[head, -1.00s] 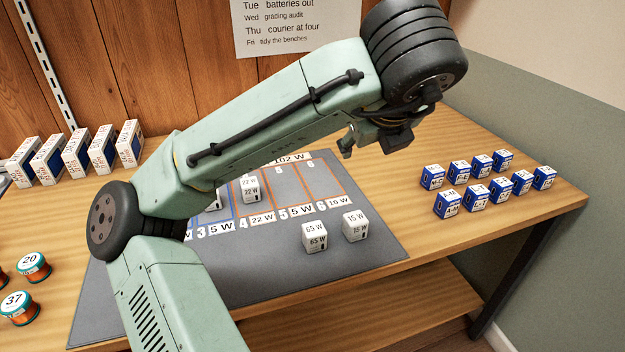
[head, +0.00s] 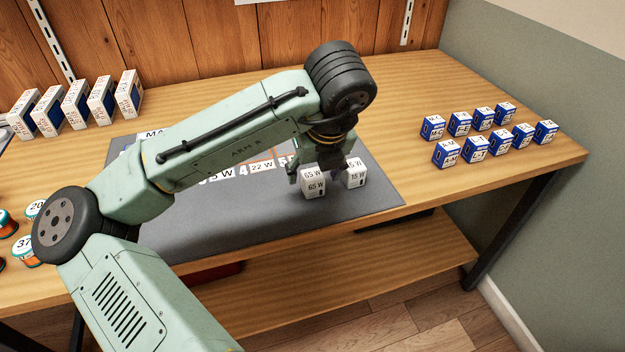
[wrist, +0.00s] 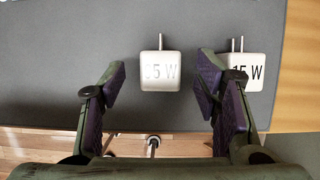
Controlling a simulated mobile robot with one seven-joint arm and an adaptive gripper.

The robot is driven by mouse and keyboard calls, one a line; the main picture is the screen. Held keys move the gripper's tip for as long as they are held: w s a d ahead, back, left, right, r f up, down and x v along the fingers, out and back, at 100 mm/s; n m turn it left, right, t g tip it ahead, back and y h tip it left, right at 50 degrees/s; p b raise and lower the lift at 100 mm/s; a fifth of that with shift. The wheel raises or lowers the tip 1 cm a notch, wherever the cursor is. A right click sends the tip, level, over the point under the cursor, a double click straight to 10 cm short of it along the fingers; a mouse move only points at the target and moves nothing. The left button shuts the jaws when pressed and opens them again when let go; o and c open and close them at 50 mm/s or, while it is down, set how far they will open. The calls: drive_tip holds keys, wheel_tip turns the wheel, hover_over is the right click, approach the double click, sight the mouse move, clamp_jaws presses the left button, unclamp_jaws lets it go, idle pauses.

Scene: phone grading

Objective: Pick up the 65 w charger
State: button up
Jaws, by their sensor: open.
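The 65 W charger (head: 313,184) is a small white block near the front right of the grey mat (head: 240,230). In the wrist view the 65 W charger (wrist: 160,70) lies ahead of and between my open fingers, its label partly washed out. My gripper (wrist: 155,95) is open and empty; in the head view my gripper (head: 318,172) is just behind and above the charger, partly hidden. A 15 W charger (head: 355,174) stands close to the right; in the wrist view this 15 W charger (wrist: 245,70) is partly covered by my right finger.
Several blue-and-white boxes (head: 473,148) stand on the bench at right. White boxes (head: 75,105) line the back left, and orange-and-teal spools (head: 27,250) sit at left. The bench between mat and blue boxes is clear. The bench's front edge is close to the chargers.

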drive_tip(key=shift+x, duration=1.15)
drive_tip(key=c, duration=1.3)
drive_tip(key=shift+o, duration=0.2)
drive_tip(key=shift+r, duration=0.1)
